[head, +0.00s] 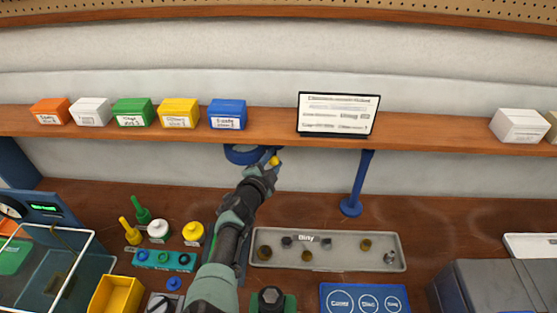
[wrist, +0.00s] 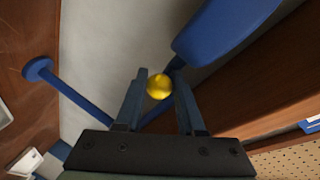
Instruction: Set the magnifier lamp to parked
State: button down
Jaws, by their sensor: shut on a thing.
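The magnifier lamp is blue. Its post (head: 361,180) stands on a round foot on the bench, right of my arm in the head view. Its blue head (head: 243,153) shows under the shelf, left of my gripper (head: 269,167), partly hidden by the shelf and my arm. In the wrist view the head (wrist: 225,35) is at upper right and the post (wrist: 75,95) at left. A yellow knob (wrist: 159,87) of the lamp sits between the fingertips of my gripper (wrist: 160,92), which is shut on it. The knob also shows in the head view (head: 274,161). The arm linking post and head is mostly hidden.
The wooden shelf (head: 270,122) is close above my gripper, with coloured boxes and a sign (head: 338,114) on it. A grey tray (head: 325,263) with small parts lies below the lamp. Bottles, a yellow bin (head: 117,296) and a blue mat (head: 364,298) crowd the bench front.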

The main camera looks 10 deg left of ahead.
jog(key=shift+w+r, duration=0.2)
jog(key=shift+r, duration=0.2)
jog(key=c, duration=0.8)
grip_release()
jog(key=shift+w, duration=0.1)
jog(key=shift+f, duration=0.1)
jog(key=shift+s+p, duration=0.2)
jog(key=shift+p, duration=0.15)
jog(key=shift+s+a+p, duration=0.1)
jog(key=shift+s+p, duration=0.4)
jog(key=shift+p, duration=0.45)
jog(key=shift+p+v, duration=4.05)
jog(key=shift+v, duration=1.8)
